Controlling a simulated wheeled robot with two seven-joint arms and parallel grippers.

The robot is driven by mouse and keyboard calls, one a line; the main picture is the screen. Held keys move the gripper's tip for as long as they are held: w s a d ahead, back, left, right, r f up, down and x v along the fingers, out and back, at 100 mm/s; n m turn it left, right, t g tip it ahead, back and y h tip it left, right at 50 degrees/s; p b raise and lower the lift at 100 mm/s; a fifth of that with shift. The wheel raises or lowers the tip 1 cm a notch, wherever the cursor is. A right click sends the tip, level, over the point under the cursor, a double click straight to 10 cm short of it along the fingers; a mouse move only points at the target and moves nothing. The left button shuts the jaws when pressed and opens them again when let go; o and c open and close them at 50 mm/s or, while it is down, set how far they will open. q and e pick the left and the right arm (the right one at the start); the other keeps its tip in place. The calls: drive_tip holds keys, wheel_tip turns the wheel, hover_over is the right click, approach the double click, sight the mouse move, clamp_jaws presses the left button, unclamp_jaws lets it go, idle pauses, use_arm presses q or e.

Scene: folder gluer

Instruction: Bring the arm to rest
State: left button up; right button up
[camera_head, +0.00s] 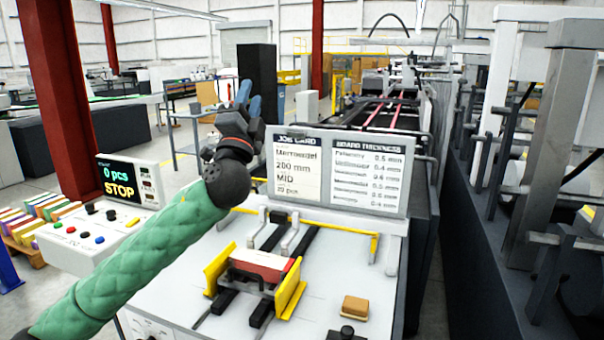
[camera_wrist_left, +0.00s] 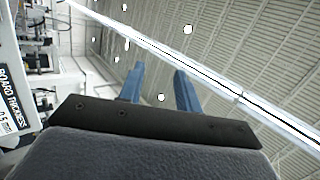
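My left arm, in a green quilted sleeve, comes in from the lower left of the head view. My left gripper (camera_head: 249,98) points upward beside the board's upper left corner. In the left wrist view its two blue fingers (camera_wrist_left: 160,85) stand apart with nothing between them, and the ceiling shows behind. My right gripper is not in view.
A control box (camera_head: 130,180) reading "0 pcs STOP" stands left of the arm. Below the board, a white table (camera_head: 240,315) carries a yellow-sided feeder (camera_head: 258,275) and a tan block (camera_head: 355,306). A red column (camera_head: 58,100) stands left; dark machinery (camera_head: 490,260) fills the right.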

use_arm(q)
drive_tip(key=a+f+n+g+y, duration=0.4)
drive_tip(key=f+n+g+y, duration=0.45)
drive_tip(key=f, duration=0.75)
drive_tip(key=s+f+n+g+h, duration=0.2)
drive_tip(key=s+f, duration=0.1)
drive_tip(key=f, duration=0.7)
drive_tip(key=s+f+n+g+h, duration=0.2)
drive_tip(key=s+f+g, duration=0.15)
drive_tip(key=f, duration=0.65)
drive_tip(key=s+f+n+g+h, duration=0.1)
drive_tip(key=s+f+g, duration=0.8)
drive_tip(key=s+f, duration=2.8)
drive_tip(key=shift+s+d+f+n+g+h, duration=0.25)
drive_tip(key=shift+s+d+n+g+h, duration=0.15)
drive_tip(key=shift+s+n, duration=0.5)
